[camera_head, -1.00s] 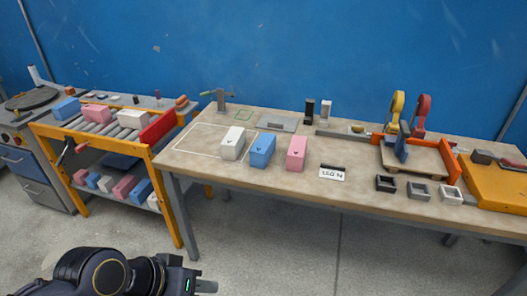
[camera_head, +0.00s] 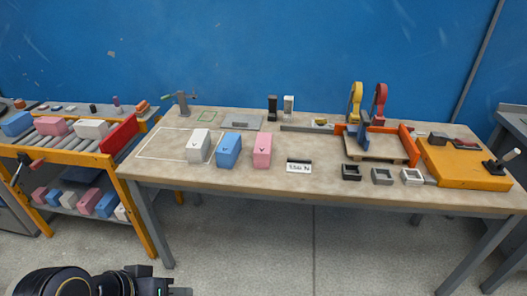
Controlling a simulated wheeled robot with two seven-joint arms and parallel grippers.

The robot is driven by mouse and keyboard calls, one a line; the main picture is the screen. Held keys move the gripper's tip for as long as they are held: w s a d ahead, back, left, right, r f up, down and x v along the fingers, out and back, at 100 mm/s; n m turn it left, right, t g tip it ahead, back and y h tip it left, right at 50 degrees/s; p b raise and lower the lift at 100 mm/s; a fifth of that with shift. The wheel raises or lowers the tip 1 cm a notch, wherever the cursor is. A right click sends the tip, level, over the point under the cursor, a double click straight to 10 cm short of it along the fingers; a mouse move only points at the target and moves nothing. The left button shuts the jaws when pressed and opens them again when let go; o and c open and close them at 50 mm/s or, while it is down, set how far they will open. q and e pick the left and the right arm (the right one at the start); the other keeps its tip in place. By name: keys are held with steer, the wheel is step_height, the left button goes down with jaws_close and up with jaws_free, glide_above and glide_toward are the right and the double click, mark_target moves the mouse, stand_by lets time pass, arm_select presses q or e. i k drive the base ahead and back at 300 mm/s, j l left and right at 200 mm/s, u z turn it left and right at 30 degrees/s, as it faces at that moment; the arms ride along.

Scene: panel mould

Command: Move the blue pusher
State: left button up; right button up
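The blue pusher (camera_head: 363,133) stands upright at the left side of a wooden-based panel mould (camera_head: 375,150) with orange walls, on the right half of the workbench. A yellow clamp handle (camera_head: 355,103) and a red clamp handle (camera_head: 380,102) rise behind it. My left arm shows at the bottom left, low in front of the bench and far from the pusher. Its gripper (camera_head: 180,292) is cut by the lower edge, so its fingers cannot be judged. My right gripper is out of view.
White (camera_head: 199,147), blue (camera_head: 229,150) and pink (camera_head: 262,151) blocks stand on the bench (camera_head: 215,178). Small black, grey and white frames (camera_head: 382,177) lie before the mould.

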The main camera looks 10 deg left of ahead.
mark_target(360, 132)
steer(key=i+l+u, duration=0.15)
steer(key=i, duration=0.2)
steer(key=i+l+u, duration=0.15)
steer(key=i, duration=0.25)
steer(key=i+l+u, duration=0.15)
steer(key=i, duration=0.2)
